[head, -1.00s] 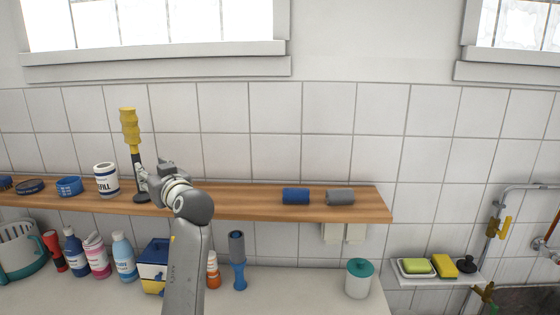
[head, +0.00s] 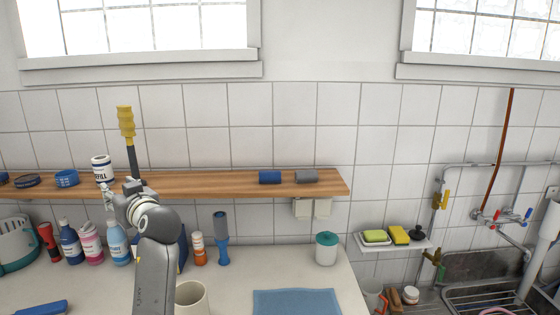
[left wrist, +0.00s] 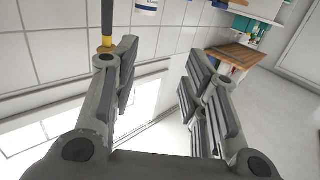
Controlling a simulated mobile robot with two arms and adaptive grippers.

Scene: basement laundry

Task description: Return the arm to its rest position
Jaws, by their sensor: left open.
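My left gripper (head: 122,192) is in front of the left part of the wooden shelf, at the end of my grey arm, which comes up from below. In the left wrist view its two fingers (left wrist: 160,80) are spread apart with nothing between them. A tool with a yellow grip (head: 126,121) and a dark shaft stands upright behind the gripper, its lower end hidden. In the left wrist view a yellow and dark piece (left wrist: 106,40) shows just beyond the left finger; I cannot tell whether they touch. My right gripper is not in view.
The wooden shelf (head: 225,184) holds a white refill tub (head: 103,169) and blue and grey rolls. Below, the counter carries several bottles, a beige cup (head: 191,298), a blue cloth (head: 297,302) and a teal-lidded jar (head: 326,249). A sink and pipes stand at right.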

